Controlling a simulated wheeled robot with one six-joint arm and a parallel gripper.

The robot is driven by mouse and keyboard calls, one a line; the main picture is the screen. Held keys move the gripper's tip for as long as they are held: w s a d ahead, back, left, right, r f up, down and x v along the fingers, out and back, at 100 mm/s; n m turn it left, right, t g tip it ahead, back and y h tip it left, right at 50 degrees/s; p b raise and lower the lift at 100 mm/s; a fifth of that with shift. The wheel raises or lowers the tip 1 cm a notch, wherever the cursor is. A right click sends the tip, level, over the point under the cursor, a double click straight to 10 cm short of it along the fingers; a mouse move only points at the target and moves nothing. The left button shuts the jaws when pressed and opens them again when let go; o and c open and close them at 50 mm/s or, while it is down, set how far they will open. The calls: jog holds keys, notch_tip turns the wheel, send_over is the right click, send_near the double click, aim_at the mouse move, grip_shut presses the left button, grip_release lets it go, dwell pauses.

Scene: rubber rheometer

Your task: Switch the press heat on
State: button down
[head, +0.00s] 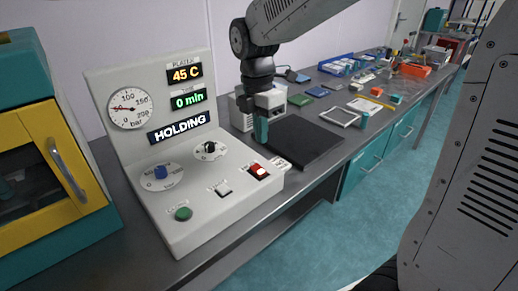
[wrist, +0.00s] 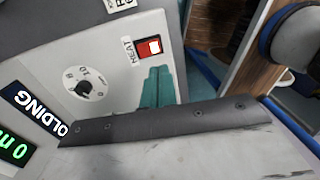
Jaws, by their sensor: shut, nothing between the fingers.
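The press control panel (head: 225,215) is a pale box with a sloped front and an upright back board. The heat switch (head: 259,171) is a red rocker with a pale patch, near the panel's right end. In the wrist view the switch (wrist: 149,47) sits beside the word HEAT; I cannot tell which way it is set. My gripper (head: 261,138) has teal fingers, shut and empty, above and behind the switch in the head view. In the wrist view the gripper (wrist: 158,72) tips show just below the switch, with contact unclear. The display (head: 184,73) reads 45 C.
Other displays read 0 min and HOLDING. The panel also carries a blue knob (head: 160,171), a black knob (head: 210,148), a grey switch (head: 224,191) and a green button (head: 183,213). A dark plate (head: 315,140) lies to the right. A yellow-framed cabinet (head: 40,165) stands left.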

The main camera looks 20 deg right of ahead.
jog(key=shift+s+d+r, duration=0.1)
jog(key=shift+s+r, duration=0.05)
jog(key=shift+r, duration=1.05)
jog(key=shift+s+r, duration=0.15)
jog(key=shift+r, duration=1)
jog(key=s+d+f+m+t, duration=0.1)
jog(key=s+d+m, duration=0.1)
jog(key=s+m, duration=0.9)
jog(key=s+d+m+t, duration=0.1)
jog(key=s+d+m, duration=0.2)
jog(key=s+m, duration=0.8)
jog(key=shift+d+f+t, duration=0.25)
jog(key=shift+f+t, duration=0.05)
jog(key=shift+f, duration=0.1)
